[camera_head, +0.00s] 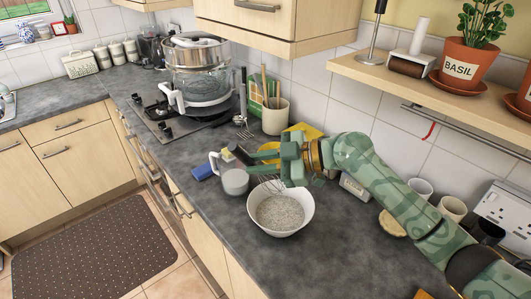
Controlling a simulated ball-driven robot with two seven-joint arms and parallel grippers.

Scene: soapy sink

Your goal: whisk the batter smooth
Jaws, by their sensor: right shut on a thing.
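A white bowl (281,228) of greyish, speckled batter (280,212) stands on the dark counter (215,225). My right gripper (262,161) is just above and behind the bowl, its arm coming in from the right. It is shut on a wire whisk (268,184), whose wires show under the jaws and reach down toward the bowl's back rim. Whether the wires touch the batter I cannot tell. The whisk's handle is mostly hidden by the gripper. My left gripper is not in view.
A measuring jug (234,181) and a blue sponge (202,172) stand left of the gripper. A utensil crock (275,117) and a steamer on the hob (197,85) are behind. Cups (452,209) line the wall at right. The counter left of the bowl is clear.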

